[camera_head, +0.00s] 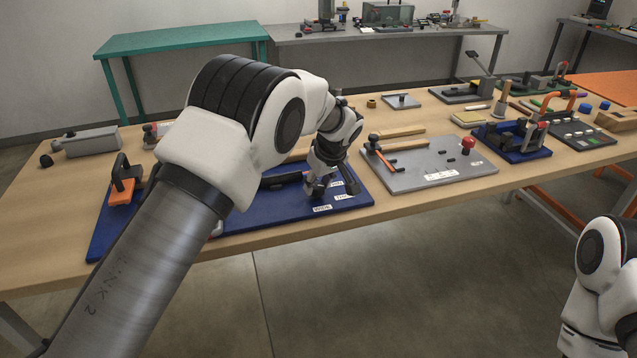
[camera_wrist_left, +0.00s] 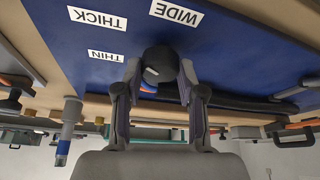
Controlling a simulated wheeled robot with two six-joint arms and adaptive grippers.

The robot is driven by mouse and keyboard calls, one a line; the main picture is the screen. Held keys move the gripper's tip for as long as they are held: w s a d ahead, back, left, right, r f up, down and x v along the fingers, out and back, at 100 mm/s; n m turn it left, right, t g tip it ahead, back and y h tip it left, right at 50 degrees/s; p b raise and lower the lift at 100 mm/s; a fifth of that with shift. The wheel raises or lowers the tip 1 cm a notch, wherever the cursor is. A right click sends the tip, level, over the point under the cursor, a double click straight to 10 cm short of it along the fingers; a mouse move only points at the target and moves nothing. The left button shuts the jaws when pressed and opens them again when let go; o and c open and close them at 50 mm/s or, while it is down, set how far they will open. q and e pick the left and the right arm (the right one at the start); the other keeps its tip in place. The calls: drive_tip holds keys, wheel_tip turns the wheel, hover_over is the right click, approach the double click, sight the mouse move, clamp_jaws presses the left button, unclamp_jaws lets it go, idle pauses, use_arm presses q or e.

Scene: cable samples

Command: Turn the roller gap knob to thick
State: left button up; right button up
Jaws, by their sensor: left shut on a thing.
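The blue board (camera_head: 270,222) lies near the table's front edge, partly hidden behind my left arm. In the left wrist view, the round black knob (camera_wrist_left: 158,60) stands on the blue board (camera_wrist_left: 230,60), beside white labels reading THICK (camera_wrist_left: 97,18), THIN (camera_wrist_left: 106,55) and WIDE (camera_wrist_left: 176,12). My left gripper (camera_head: 331,190) points down over the board's right part. In the wrist view my left gripper (camera_wrist_left: 158,80) is shut on the knob, one finger on each side. I cannot tell which label the knob points to. My right gripper is out of view.
A grey board (camera_head: 425,163) with a red knob (camera_head: 468,144) and an orange-handled lever lies just right of the blue board. An orange block with a black clamp (camera_head: 123,180) stands at the blue board's left end. Several other fixtures fill the table's right side.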

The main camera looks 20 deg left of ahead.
use_arm(q)
drive_tip(key=o, duration=1.1)
drive_tip(key=shift+f, duration=0.3)
drive_tip(key=shift+o, duration=0.2)
drive_tip(key=shift+w+a, duration=0.15)
drive_tip(key=v, duration=1.2)
